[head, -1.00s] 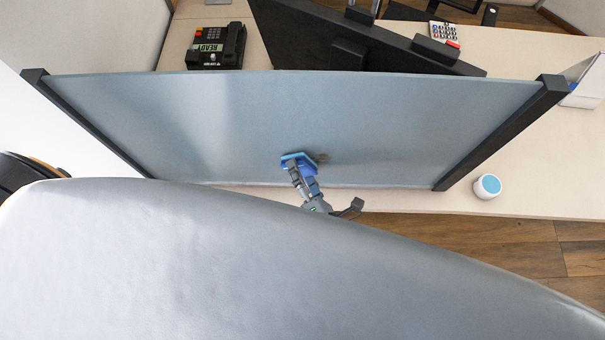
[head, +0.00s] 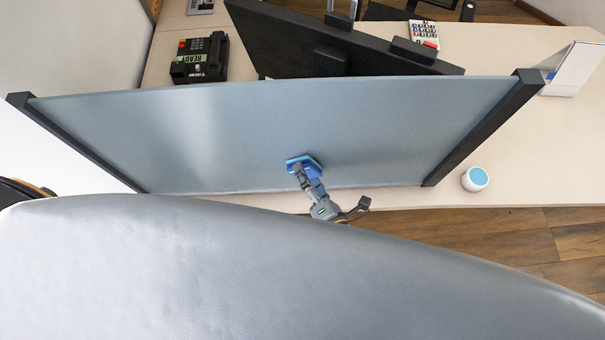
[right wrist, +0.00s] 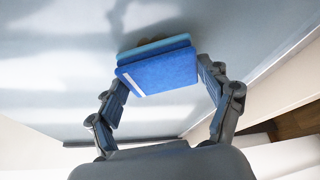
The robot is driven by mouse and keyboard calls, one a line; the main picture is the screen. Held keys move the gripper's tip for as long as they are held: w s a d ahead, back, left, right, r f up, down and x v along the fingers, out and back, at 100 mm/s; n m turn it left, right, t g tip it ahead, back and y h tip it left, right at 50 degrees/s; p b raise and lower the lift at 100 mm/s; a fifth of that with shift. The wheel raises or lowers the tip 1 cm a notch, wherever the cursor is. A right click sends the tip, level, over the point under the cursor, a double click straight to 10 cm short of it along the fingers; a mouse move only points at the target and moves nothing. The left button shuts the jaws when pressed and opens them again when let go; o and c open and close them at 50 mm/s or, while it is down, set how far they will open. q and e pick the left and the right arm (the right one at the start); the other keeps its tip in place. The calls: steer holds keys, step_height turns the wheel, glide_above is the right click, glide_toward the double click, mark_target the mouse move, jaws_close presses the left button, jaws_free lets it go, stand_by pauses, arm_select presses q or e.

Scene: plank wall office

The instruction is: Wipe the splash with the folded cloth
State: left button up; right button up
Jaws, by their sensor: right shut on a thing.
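The folded cloth (head: 312,165) is blue with a lighter blue layer. My right gripper (head: 302,178) is shut on it and holds it at the lower middle of the upright grey-blue panel (head: 230,130). In the right wrist view the cloth (right wrist: 160,72) sits between the two fingers (right wrist: 160,80), flat side toward the camera. A brownish patch of the splash (right wrist: 152,41) shows just past the cloth's far edge; the rest is hidden behind the cloth. In the head view the cloth hides the splash. Whether the cloth touches the panel is hard to tell. My left gripper is not in view.
The panel has dark posts, one at the right (head: 485,125). Behind it on the pale desk (head: 520,140) stand a black phone (head: 200,58), a dark monitor (head: 330,45) and a calculator (head: 424,33). A white cup-like object (head: 475,179) stands right of the panel.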

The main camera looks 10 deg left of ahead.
mark_target(291, 174)
steer(key=shift+w+d+p, duration=0.2)
steer(key=shift+w+d, duration=0.15)
steer(key=shift+d, duration=0.55)
steer(key=shift+w+d+p, duration=0.15)
steer(key=shift+w+d, duration=0.15)
steer(key=shift+d, duration=0.55)
steer(key=shift+a, duration=0.15)
steer(key=shift+s+a+r, duration=0.1)
steer(key=shift+s+a, duration=0.25)
steer(key=shift+a, duration=0.8)
steer(key=shift+s+a+f, duration=0.1)
steer(key=shift+s+a, duration=0.25)
steer(key=shift+a, duration=0.85)
steer(key=shift+s+a+r, duration=0.1)
steer(key=shift+s+a, duration=0.25)
steer(key=shift+a, duration=0.8)
steer(key=shift+r, duration=0.2)
steer(key=shift+w+d, duration=0.35)
steer(key=shift+d, duration=0.85)
steer(key=shift+w+d, duration=0.35)
steer(key=shift+d, duration=0.9)
steer(key=shift+w+d, duration=0.35)
steer(key=shift+d, duration=0.85)
steer(key=shift+s+a, duration=0.35)
steer(key=shift+a, duration=0.85)
steer(key=shift+s+a, duration=0.35)
steer(key=shift+a, duration=0.9)
steer(key=shift+s+a, duration=0.35)
steer(key=shift+a, duration=0.85)
